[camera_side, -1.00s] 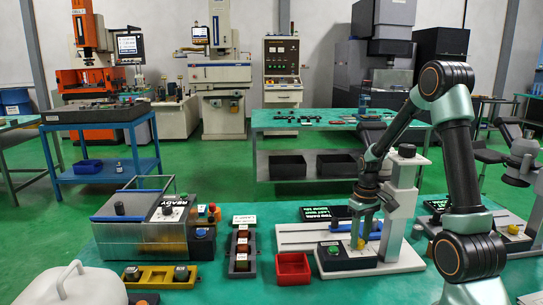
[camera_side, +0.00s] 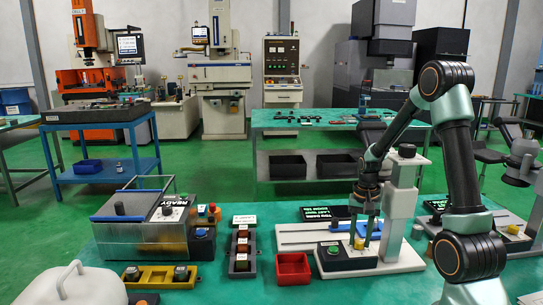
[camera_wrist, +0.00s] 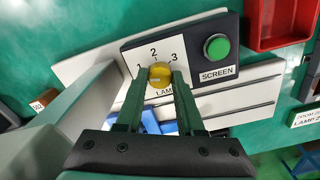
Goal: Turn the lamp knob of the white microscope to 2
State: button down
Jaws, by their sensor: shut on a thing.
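The white microscope (camera_side: 401,208) stands on the green table at the right in the side view. Its black control box (camera_side: 345,259) carries the yellow lamp knob (camera_side: 359,243) and a green SCREEN button (camera_side: 333,250). In the wrist view the lamp knob (camera_wrist: 160,74) sits below a printed scale of 1, 2 and 3. My gripper (camera_wrist: 160,76) is shut on the knob, one finger on each side. It also shows in the side view (camera_side: 361,236), reaching down to the box. I cannot tell for certain which number the knob points to.
A red bin (camera_side: 292,269) stands just left of the microscope. A black screen with green text (camera_side: 325,212) is behind the control box. Another microscope-like device (camera_side: 503,228) stands to the right.

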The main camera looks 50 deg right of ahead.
aim_at(360, 241)
jog(key=m, duration=1.1)
jog(key=shift+r, duration=0.1)
jog(key=shift+m, duration=1.9)
jog(key=c, duration=0.5)
grip_release()
notch_tip(360, 241, up, 12)
